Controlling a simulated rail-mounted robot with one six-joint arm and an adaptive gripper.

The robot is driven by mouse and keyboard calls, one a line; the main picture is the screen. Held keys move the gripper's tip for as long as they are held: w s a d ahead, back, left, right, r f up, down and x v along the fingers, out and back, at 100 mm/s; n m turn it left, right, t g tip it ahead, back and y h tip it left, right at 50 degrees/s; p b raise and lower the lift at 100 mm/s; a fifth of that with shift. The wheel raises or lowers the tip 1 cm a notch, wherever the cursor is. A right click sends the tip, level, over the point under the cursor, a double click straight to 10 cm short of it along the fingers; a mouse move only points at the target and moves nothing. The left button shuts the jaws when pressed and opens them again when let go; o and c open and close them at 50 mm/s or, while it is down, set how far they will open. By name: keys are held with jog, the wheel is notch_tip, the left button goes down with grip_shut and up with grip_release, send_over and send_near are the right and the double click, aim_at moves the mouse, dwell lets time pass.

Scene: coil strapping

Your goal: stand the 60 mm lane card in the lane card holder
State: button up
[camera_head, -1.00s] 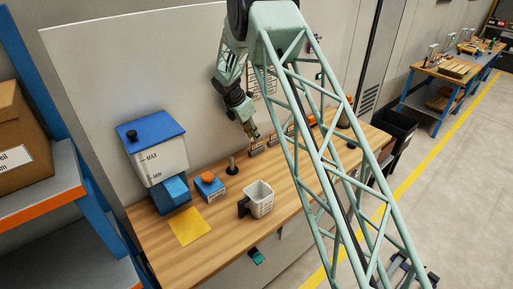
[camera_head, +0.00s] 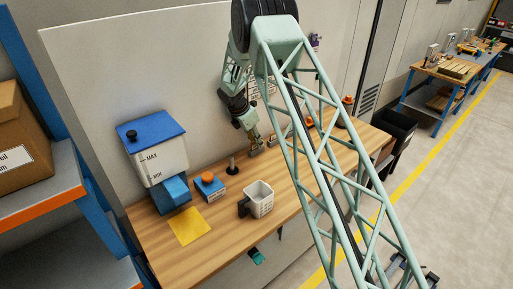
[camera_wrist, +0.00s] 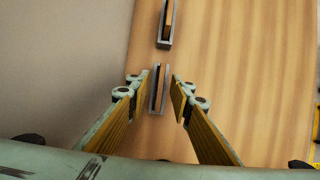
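In the wrist view, a narrow grey slotted holder (camera_wrist: 158,90) lies between the fingertips of my gripper (camera_wrist: 156,84). My gripper is open, with a gap showing on each side of the holder. A thin brown strip shows in its slot; I cannot tell whether this is a card. A second, similar holder (camera_wrist: 166,28) with an orange-brown strip stands farther up the picture. In the head view, my gripper (camera_head: 254,140) is low over the back of the bench, close to a small holder. I cannot read any card's size, so the 60 mm card cannot be told apart.
The wooden bench (camera_head: 222,232) carries a blue-lidded dispenser (camera_head: 160,155), a blue box with an orange button (camera_head: 209,187), a black post (camera_head: 232,167), a yellow sheet (camera_head: 188,226) and a white cup (camera_head: 259,198). A white panel (camera_head: 110,75) stands behind. My arm hides part of the bench.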

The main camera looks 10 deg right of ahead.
jog(key=shift+c, duration=0.5)
grip_shut()
jog(key=shift+r, duration=0.15)
jog(key=shift+r, duration=1.55)
jog(key=shift+s+r, duration=0.15)
jog(key=shift+s, duration=0.05)
jog(key=s+a+r+b, duration=0.1)
jog(key=s, duration=1.4)
jog(key=shift+s+a+r, duration=0.2)
jog(key=shift+s+a, duration=0.05)
jog(key=shift+a, duration=0.05)
jog(key=c, duration=0.5)
grip_release()
jog(key=shift+r, duration=0.3)
grip_shut()
